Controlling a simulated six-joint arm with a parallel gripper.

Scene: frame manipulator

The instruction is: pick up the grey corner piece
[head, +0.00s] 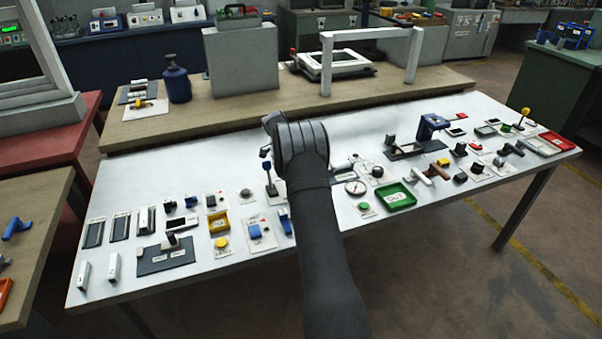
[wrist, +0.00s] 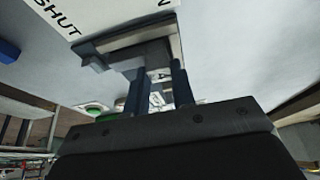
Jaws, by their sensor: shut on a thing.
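My gripper (wrist: 160,76) shows in the wrist view as two dark fingers, with a grey angular piece between and just beyond their tips. It looks like the grey corner piece (wrist: 140,61), and my gripper is shut on it. The piece lies close to a dark-edged block and a white plate lettered "SHUT" (wrist: 110,18); whether it touches them I cannot tell. In the head view my dark wrist and forearm reach over the middle of the white table (head: 365,133) and hide the fingers and the piece.
Small switches, knobs and trays crowd the table on both sides of my arm, including a green tray (head: 396,196), a blue clamp-like fixture (head: 431,125) and a yellow tray (head: 219,222). The table's back strip is mostly clear.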

